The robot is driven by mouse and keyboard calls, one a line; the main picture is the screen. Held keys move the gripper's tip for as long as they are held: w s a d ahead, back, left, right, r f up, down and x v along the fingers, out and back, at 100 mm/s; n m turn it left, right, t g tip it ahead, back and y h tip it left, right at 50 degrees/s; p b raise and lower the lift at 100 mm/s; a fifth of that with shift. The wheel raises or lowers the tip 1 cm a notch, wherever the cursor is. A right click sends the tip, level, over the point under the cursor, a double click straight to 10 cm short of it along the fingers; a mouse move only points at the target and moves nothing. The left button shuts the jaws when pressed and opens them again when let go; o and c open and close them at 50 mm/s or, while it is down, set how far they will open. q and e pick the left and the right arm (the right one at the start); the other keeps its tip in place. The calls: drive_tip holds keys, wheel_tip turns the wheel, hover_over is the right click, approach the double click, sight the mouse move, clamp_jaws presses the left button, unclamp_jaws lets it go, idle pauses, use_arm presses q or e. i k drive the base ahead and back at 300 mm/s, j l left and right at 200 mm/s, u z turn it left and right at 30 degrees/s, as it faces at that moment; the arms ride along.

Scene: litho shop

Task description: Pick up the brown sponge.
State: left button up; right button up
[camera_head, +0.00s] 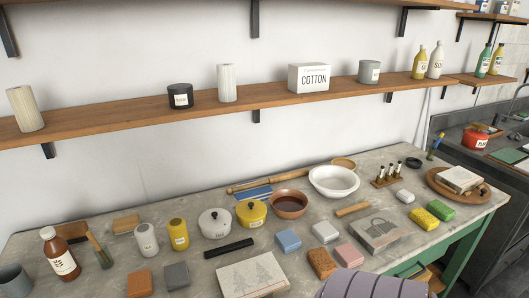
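A brown sponge (321,263), a small block with a speckled, porous-looking top, lies flat near the front edge of the worktable (190,258). A pink block (349,254) lies close on its right, and a board with a tree print (252,276) lies to its left. The sponge's top is in plain sight, with nothing on it. Neither of my grippers is in view.
A rounded, striped grey shape (372,286) at the bottom edge hides part of the table front near the sponge. Behind are blue (288,240) and white (325,232) blocks and a brown bowl (288,204). A wall shelf (140,108) runs above the table.

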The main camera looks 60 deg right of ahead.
sight(322, 263)
drive_tip(key=z, duration=2.35)
